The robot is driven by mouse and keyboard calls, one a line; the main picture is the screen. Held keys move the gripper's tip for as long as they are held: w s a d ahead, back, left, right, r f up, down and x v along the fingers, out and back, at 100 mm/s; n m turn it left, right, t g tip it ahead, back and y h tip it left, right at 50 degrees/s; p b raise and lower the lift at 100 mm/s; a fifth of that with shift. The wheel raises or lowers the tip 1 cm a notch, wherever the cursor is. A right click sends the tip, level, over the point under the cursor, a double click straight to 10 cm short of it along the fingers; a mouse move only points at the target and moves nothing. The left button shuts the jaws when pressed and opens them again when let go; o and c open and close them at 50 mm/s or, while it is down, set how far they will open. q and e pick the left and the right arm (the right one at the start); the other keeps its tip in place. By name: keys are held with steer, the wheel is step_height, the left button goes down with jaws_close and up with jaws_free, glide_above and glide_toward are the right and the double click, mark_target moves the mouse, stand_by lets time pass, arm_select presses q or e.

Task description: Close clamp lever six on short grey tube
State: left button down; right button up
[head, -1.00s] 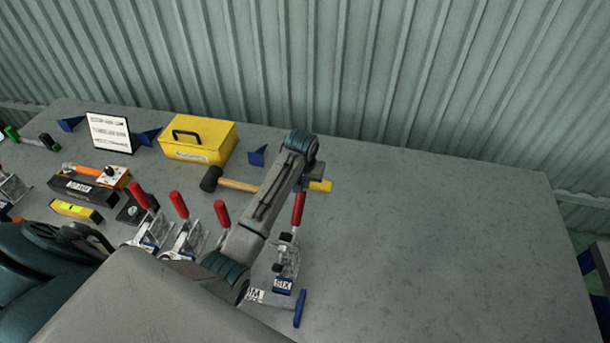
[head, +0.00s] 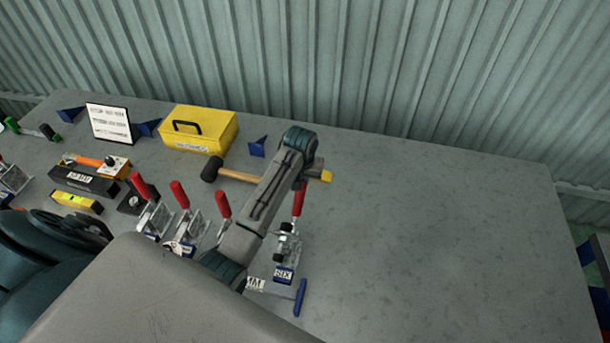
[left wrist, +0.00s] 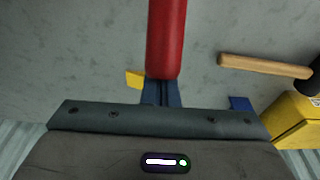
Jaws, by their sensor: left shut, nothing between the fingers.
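Clamp six (head: 285,245) stands on the table in the head view, with a blue base labelled SIX (head: 284,273). Its red lever handle (head: 299,199) points up, just below my left gripper (head: 303,178). In the left wrist view the red handle (left wrist: 166,40) lies right in front of the closed blue fingertips (left wrist: 161,92). The fingers are shut with nothing between them. Whether they touch the handle I cannot tell. I cannot make out the short grey tube; my left arm covers part of this area. My right gripper is not in view.
Several other red-handled clamps (head: 180,195) stand left of my arm. A mallet (head: 236,175) lies behind them, near a yellow toolbox (head: 215,130). A blue bar (head: 300,297) is in front of clamp six. The table's right side (head: 440,240) is clear.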

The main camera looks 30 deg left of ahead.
arm_select(q)
steer(key=shift+s+d+r, duration=0.25)
steer(key=shift+s+r, duration=0.25)
steer(key=shift+s, duration=0.3)
steer(key=shift+s+d+r, duration=0.2)
steer(key=shift+s+r, duration=0.3)
steer(key=shift+s, duration=0.3)
steer(key=shift+s+r, duration=0.1)
steer(key=shift+r, duration=0.35)
steer(key=shift+s+d+r, duration=0.2)
steer(key=shift+s+r, duration=0.25)
steer(key=shift+s, duration=0.3)
steer(key=shift+s+d+r, duration=0.15)
steer(key=shift+s+r, duration=0.3)
steer(key=shift+s, duration=0.25)
